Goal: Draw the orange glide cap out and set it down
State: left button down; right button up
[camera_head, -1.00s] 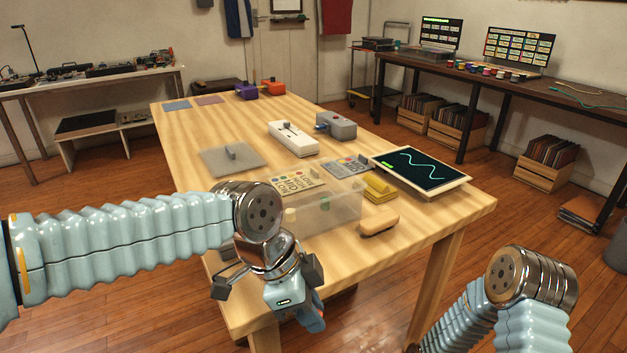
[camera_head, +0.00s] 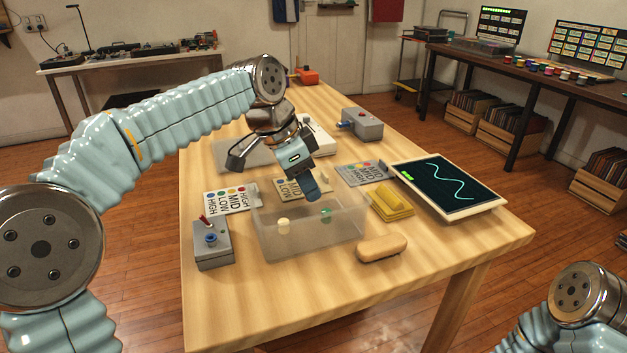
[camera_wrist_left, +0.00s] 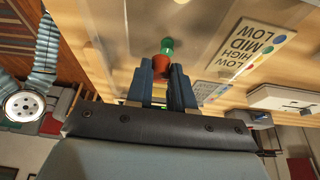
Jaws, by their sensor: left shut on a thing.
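A clear bin (camera_head: 285,247) stands on the wooden table. Inside it are a cream cap (camera_head: 284,226) and a green cap (camera_head: 326,215). My left gripper (camera_head: 312,190) points down over the bin. In the left wrist view its blue fingers (camera_wrist_left: 161,68) are shut on an orange-red cap (camera_wrist_left: 160,64). The green cap (camera_wrist_left: 167,46) shows just beyond it. In the head view the fingers hide the orange cap, and its exact height against the bin rim is hard to tell. My right arm shows at the lower right, its gripper out of frame.
A grey control box (camera_head: 211,245) stands left of the bin. A tan rounded block (camera_head: 382,248), yellow pads (camera_head: 391,204) and a tablet (camera_head: 449,183) lie to the right. Label cards (camera_head: 231,198) lie behind. The table's front right (camera_head: 450,240) is clear.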

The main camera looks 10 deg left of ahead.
pick_arm(q)
jog(key=shift+w+a+f, duration=0.3)
jog(key=shift+a+f, duration=0.25)
jog(key=shift+f, duration=0.15)
notch_tip(320, 180, down, 5)
jog(key=b, duration=0.5)
jog(key=shift+f+b, duration=0.45)
jog(key=shift+b, duration=0.05)
pick_arm(e)
jog(key=f, duration=0.5)
jog(key=shift+d+f, duration=0.15)
jog(key=shift+d, duration=0.05)
pick_arm(q)
jog(key=c, duration=0.9)
grip_release()
jog(key=shift+r, duration=0.1)
jog(key=p+v, duration=0.3)
jog(key=v, duration=1)
jog(key=shift+s+r, duration=0.15)
jog(key=shift+r, duration=0.2)
pick_arm(e)
jog(key=shift+s+a+r, duration=0.1)
jog(key=shift+a+r, duration=0.15)
jog(key=shift+r, duration=0.5)
jog(key=shift+s+a+r, duration=0.1)
jog(key=shift+a+r, duration=0.15)
jog(key=shift+r, duration=0.5)
